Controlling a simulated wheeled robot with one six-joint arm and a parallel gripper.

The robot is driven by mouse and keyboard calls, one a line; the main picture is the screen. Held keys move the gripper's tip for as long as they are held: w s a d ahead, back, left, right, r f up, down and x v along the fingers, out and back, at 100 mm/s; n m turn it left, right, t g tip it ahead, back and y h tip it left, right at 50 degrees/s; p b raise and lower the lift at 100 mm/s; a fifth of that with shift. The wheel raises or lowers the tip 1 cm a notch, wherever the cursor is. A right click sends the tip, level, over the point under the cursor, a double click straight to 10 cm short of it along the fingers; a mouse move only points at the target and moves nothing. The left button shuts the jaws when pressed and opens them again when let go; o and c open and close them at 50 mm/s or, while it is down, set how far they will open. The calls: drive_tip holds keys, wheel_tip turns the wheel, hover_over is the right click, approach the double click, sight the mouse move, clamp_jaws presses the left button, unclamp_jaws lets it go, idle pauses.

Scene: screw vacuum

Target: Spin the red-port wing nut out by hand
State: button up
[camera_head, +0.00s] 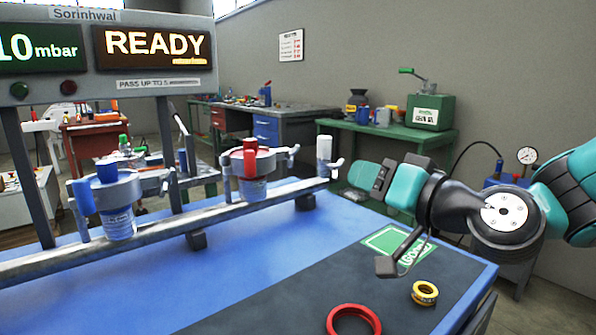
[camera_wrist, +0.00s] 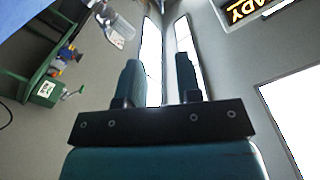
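The red port (camera_head: 250,165) stands on the metal rail at mid-picture in the head view, with a red cap and an upright red handle over a clear jar. A small grey wing nut (camera_head: 292,155) shows at its right side. My gripper (camera_head: 362,178) hangs to the right of the rail's end, apart from the port. The wrist view shows its two teal fingers (camera_wrist: 160,78) spread with an empty gap between them. The wing nut cannot be made out in the wrist view.
A blue-capped port (camera_head: 112,198) stands left on the rail. A white cylinder (camera_head: 324,150) with a grey winged piece stands near the rail's right end. A red ring (camera_head: 353,309) and a yellow tape roll (camera_head: 425,292) lie on the dark mat. The blue tabletop (camera_head: 270,265) in front is clear.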

sight(297, 154)
drive_tip(key=p+x, duration=1)
drive_tip(key=x, duration=0.7)
drive_tip(key=shift+a+p, duration=0.15)
drive_tip(key=shift+p, duration=0.2)
drive_tip(key=shift+c, duration=0.2)
clamp_jaws()
